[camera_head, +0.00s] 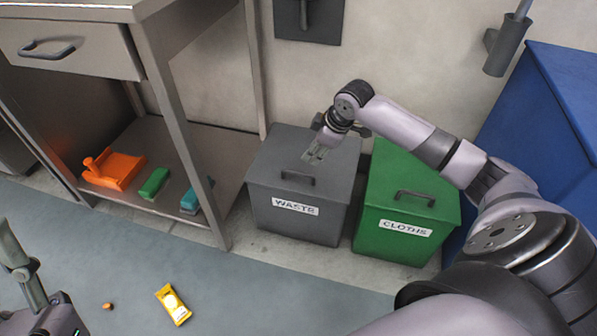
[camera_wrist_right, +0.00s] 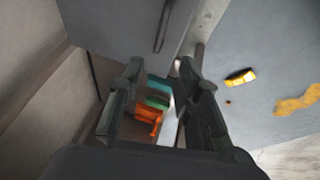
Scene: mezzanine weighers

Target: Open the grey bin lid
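The grey bin (camera_head: 265,208), labelled WASTE, stands on the floor between the metal bench and the green bin. Its lid (camera_head: 275,150) lies closed, with a dark bar handle (camera_head: 298,177) near the front edge. My right gripper (camera_head: 313,155) hangs over the lid, behind the handle, and seems apart from it. In the right wrist view its two fingers (camera_wrist_right: 160,68) are spread with nothing held between them. A grey surface with a dark bar at the top there looks like the lid (camera_wrist_right: 115,28). My left gripper (camera_head: 22,268) is partly in view at the lower left; its fingertips are unclear.
The green bin (camera_head: 375,225), labelled CLOTHS, stands close at the right, beside a large blue container (camera_head: 550,110). An orange tool (camera_head: 115,170) and green and teal blocks lie on the bench's lower shelf (camera_head: 150,135). A yellow packet (camera_head: 173,304) lies on the floor.

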